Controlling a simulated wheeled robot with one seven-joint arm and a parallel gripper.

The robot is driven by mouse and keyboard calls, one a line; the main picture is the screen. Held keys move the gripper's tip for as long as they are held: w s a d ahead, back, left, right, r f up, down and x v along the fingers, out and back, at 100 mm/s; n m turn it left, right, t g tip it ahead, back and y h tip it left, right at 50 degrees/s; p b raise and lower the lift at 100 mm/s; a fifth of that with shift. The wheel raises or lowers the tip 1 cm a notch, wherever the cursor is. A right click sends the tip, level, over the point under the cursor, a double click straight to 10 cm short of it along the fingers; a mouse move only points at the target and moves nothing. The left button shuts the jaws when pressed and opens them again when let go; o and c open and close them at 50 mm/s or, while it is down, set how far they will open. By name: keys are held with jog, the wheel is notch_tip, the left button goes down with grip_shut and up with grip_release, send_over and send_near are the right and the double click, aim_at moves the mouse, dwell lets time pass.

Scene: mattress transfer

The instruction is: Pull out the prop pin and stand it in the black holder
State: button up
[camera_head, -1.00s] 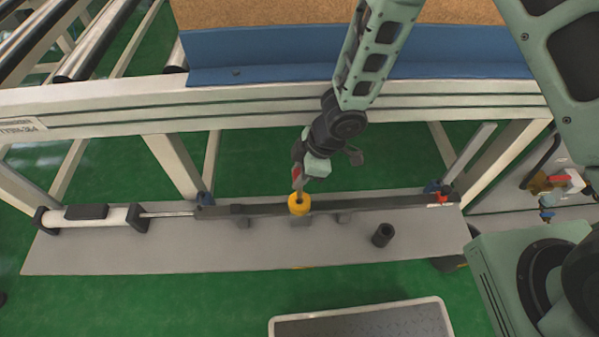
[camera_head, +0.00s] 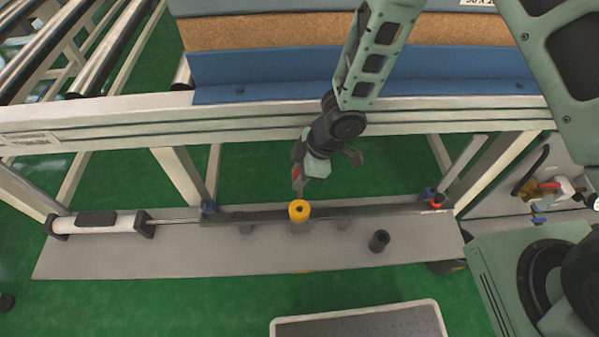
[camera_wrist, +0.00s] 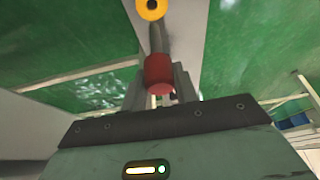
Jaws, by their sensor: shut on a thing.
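My gripper (camera_head: 298,178) is shut on the red head of the prop pin (camera_wrist: 160,72). The pin's grey shaft points down toward the yellow collar (camera_head: 299,211). In the head view the pin's lower end shows just above the collar. In the wrist view the collar (camera_wrist: 151,9) shows a dark hole, and the shaft end appears apart from it. The black holder (camera_head: 379,241) is an upright dark cylinder with an open top, on the grey plate to the right of the collar.
A dark bar (camera_head: 345,213) runs along the grey plate (camera_head: 200,262), joined to a white cylinder (camera_head: 97,223) at left. The white frame rail (camera_head: 240,122) crosses behind my gripper. A grey tray (camera_head: 360,325) lies in front. The plate around the holder is clear.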

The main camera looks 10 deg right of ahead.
jog(key=shift+r+p, duration=1.4)
jog(key=shift+r, duration=0.2)
